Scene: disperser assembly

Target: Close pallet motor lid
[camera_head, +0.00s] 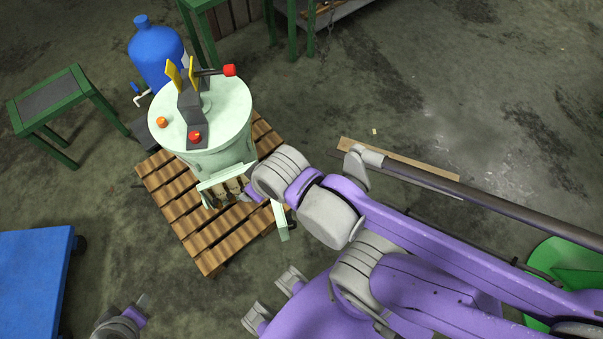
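A pale green cylindrical machine (205,115) stands upright on a wooden pallet (190,222). Low on its front is an opening with grey parts inside (228,192), under a pale green ledge (226,177). A narrow pale green panel (281,221) stands out to the right of the opening, apart from the ledge; it looks like the lid, swung open, partly hidden by my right arm. My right gripper (253,193) is between the opening and this panel; its fingertips are mostly hidden. My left gripper (139,308) is low at the bottom edge, away from the machine, its fingers unclear.
A blue tank (157,52) and a green-framed stool (52,98) stand behind and left of the machine. A blue table (35,270) is at the left. A wooden plank (400,168) lies on the floor to the right. The concrete floor at upper right is clear.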

